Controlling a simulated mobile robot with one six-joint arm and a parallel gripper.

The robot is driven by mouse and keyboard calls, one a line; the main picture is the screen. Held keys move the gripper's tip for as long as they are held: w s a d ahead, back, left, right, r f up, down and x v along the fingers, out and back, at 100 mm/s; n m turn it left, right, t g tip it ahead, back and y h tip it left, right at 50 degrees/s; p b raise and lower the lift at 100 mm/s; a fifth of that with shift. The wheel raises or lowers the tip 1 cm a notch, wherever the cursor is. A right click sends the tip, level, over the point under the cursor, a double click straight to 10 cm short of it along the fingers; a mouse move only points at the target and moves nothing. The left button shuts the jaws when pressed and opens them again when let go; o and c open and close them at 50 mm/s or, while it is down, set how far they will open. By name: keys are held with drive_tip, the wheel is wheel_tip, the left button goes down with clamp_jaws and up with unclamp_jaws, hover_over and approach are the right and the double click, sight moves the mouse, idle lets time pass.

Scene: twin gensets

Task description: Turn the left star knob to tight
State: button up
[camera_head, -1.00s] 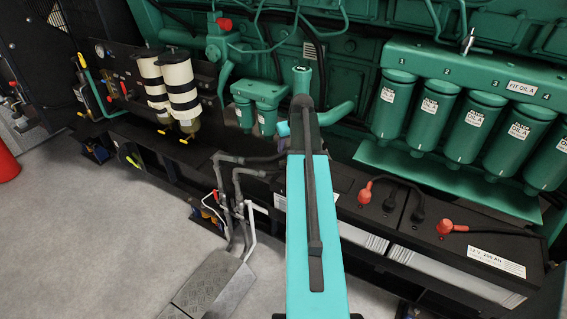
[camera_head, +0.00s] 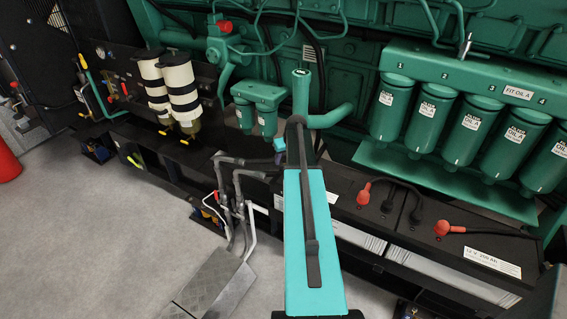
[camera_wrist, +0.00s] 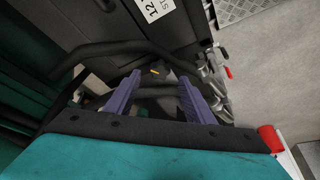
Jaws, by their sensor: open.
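I cannot make out a star knob for certain in either view. In the wrist view my gripper (camera_wrist: 157,92) is open, with its two purple fingers apart and nothing clearly held between them. Dark parts with a small yellow mark (camera_wrist: 155,71) show beyond and between the fingers; their shape is too dim to tell. In the head view my turquoise arm reaches toward the engine and hides most of what is behind it, and the gripper fingers cannot be made out there.
Green oil filters (camera_head: 470,130) hang at the right above black batteries (camera_head: 455,250) with red terminal caps. Two white-and-black banded canisters (camera_head: 180,90) stand at the left. Grey pipes (camera_head: 238,190) run down near the arm. Grey floor (camera_head: 100,240) is clear at lower left.

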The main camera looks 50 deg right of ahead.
sight(284, 163)
drive_tip(key=shift+p+x, duration=0.65)
drive_tip(key=shift+x, duration=1.85)
